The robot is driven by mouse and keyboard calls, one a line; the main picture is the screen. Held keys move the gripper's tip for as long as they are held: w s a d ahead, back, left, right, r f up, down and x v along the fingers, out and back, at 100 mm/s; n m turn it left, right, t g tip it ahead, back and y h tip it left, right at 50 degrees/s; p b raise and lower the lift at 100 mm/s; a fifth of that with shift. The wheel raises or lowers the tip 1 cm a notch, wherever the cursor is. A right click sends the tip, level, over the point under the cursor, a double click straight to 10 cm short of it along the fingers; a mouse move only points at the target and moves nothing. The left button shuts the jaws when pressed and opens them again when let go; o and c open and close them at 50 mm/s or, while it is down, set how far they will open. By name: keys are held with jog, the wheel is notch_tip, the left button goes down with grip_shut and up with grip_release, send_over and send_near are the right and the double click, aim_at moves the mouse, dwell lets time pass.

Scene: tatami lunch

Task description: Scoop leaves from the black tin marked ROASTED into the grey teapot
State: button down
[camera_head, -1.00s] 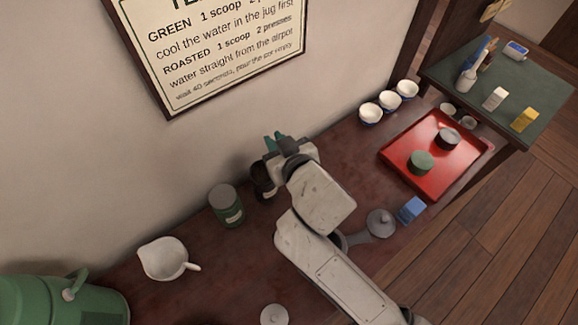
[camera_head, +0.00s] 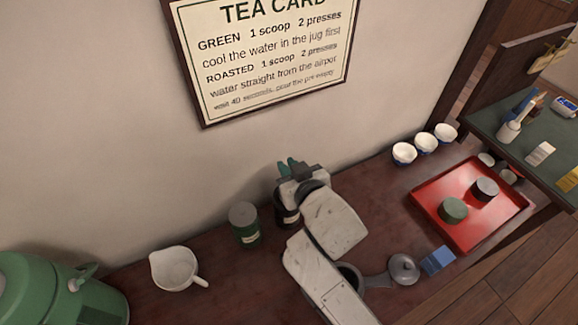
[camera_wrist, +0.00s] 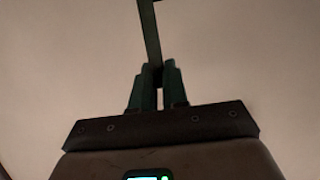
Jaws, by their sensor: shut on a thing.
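The black tin (camera_head: 284,215) stands on the dark red table near the wall. My gripper (camera_head: 289,167) is just above and behind it in the head view, and my wrist hides part of the tin's top. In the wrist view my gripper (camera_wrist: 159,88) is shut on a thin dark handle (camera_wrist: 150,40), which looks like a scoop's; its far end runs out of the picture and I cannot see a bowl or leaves. The grey teapot (camera_head: 350,278) is mostly hidden behind my arm. A grey lid (camera_head: 403,268) with a knob lies right of it.
A green tin (camera_head: 243,228) stands left of the black tin. A white jug (camera_head: 174,268) and a green airpot (camera_head: 50,290) are further left. A blue box (camera_head: 438,260), a red tray (camera_head: 480,235) with two round lids and white cups (camera_head: 425,142) are at the right.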

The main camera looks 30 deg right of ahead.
jog(key=shift+f+b, duration=2)
jog(key=shift+f, duration=0.85)
jog(key=shift+r+p, duration=2)
jog(key=shift+r, duration=0.1)
dwell(0.3)
jog(key=shift+r+p, duration=2.15)
jog(key=shift+r, duration=0.25)
jog(key=shift+f, duration=0.1)
